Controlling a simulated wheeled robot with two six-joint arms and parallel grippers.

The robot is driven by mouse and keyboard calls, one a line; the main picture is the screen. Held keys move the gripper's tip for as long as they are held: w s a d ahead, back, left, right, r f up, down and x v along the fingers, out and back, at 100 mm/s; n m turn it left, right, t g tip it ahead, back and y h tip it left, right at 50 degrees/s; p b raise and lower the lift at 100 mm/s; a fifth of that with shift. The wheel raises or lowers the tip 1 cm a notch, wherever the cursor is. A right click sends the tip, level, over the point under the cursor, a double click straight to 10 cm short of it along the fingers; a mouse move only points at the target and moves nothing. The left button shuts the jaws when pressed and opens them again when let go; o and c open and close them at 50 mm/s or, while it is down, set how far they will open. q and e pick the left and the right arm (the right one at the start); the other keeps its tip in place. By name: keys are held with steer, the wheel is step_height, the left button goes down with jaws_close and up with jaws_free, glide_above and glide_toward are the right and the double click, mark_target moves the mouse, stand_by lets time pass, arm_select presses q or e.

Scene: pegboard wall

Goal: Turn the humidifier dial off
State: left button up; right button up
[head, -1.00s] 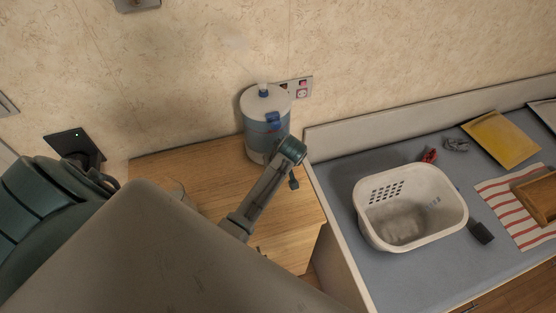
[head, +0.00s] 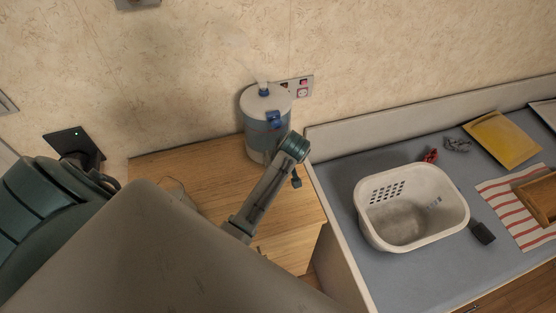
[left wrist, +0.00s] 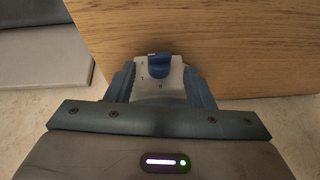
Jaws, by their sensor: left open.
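In the head view the humidifier (head: 256,138), with a white lid and a blue-grey body, stands upright at the back of a wooden cabinet top. A blue nozzle tops the lid, and a blue part (head: 274,119) sits on its front side. In the left wrist view a blue dial (left wrist: 158,66) sits on a white plate (left wrist: 161,86) with small dark marks. My left gripper (left wrist: 160,82) is open, one finger on each side of this plate. I cannot tell whether the fingers touch it.
The wooden top (head: 165,163) is mostly bare left of the humidifier. To the right, a grey counter (head: 335,185) with a raised edge holds a white basket (head: 380,231), a yellow folder (head: 503,138) and a striped cloth (head: 505,212).

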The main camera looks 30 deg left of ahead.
arm_select(q)
steer(key=b+v, duration=0.1)
steer(key=v, duration=0.7)
steer(key=shift+b, duration=0.35)
steer(key=shift+r, duration=0.1)
steer(key=p+x, duration=0.6)
steer(key=x, duration=0.5)
steer(key=shift+p, duration=0.35)
steer(key=c, duration=0.9)
